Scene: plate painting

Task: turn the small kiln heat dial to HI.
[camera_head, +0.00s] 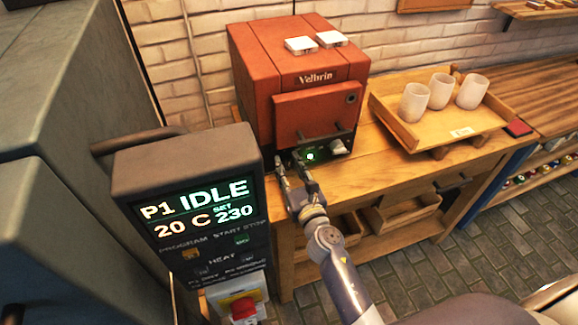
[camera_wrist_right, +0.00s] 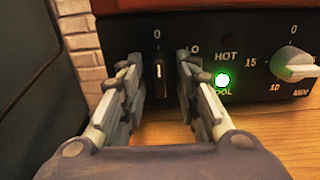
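The small red kiln (camera_head: 310,75) stands on a wooden bench, its door shut. Its black control panel (camera_wrist_right: 255,60) runs along the lower front. The black heat dial (camera_wrist_right: 160,72) shows in the right wrist view, its white mark pointing up to 0. An LO label is partly visible to its upper right; I see no HI label. My right gripper (camera_head: 295,172) is at the panel's left end, also seen in the right wrist view (camera_wrist_right: 160,85). Its fingers are open, one on each side of the dial, with gaps visible. My left gripper is not in view.
A white timer knob (camera_wrist_right: 293,63) is right of the green-lit COOL lamp (camera_wrist_right: 222,80). A large grey kiln with a control box (camera_head: 190,165) reading IDLE stands close at left. A wooden tray (camera_head: 440,120) with three cups is on the bench at right.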

